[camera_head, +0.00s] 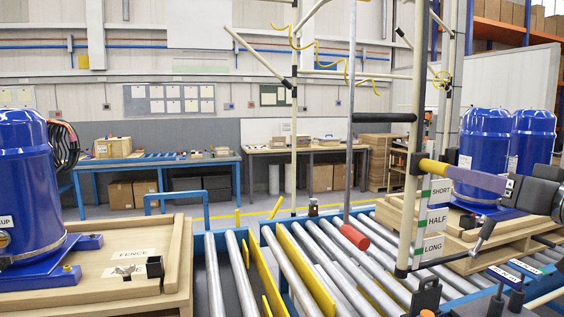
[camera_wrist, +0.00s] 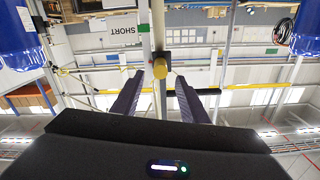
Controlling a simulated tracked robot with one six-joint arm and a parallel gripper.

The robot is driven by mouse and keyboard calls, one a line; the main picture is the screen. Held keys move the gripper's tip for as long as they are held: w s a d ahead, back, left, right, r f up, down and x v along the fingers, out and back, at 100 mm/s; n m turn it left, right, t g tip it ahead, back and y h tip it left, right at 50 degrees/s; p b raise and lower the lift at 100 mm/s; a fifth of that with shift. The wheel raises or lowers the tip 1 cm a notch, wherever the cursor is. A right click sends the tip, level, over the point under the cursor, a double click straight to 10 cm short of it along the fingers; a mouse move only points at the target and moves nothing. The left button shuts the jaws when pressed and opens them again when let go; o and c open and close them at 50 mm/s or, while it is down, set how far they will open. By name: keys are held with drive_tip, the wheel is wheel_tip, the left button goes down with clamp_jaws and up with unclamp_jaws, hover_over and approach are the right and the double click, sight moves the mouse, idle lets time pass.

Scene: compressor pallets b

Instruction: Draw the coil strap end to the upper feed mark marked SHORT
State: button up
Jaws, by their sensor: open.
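A white SHORT label (camera_head: 440,191) is the top of three labels on an upright post at right, above HALF and LONG. It also shows in the wrist view (camera_wrist: 124,30). A yellow peg-like end (camera_head: 432,167) is beside the post just above SHORT. My gripper (camera_head: 451,173) reaches in from the right, its purple fingers beside the yellow end. In the wrist view my gripper (camera_wrist: 160,76) is open, with the yellow end (camera_wrist: 160,68) between the fingertips and gaps at both sides. I cannot tell whether this is the strap end.
Blue compressors stand on pallets at left (camera_head: 28,185) and right (camera_head: 485,150). A roller conveyor (camera_head: 330,260) runs between them. A grey rod with a red grip (camera_head: 355,237) hangs over it. A yellow coiled cord (camera_head: 315,48) hangs from the frame above. Benches line the back.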

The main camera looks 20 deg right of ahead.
sight(438, 168)
drive_tip(key=shift+w+a, duration=0.1)
drive_tip(key=shift+w, duration=4.15)
drive_tip(key=shift+c, duration=0.4)
clamp_jaws()
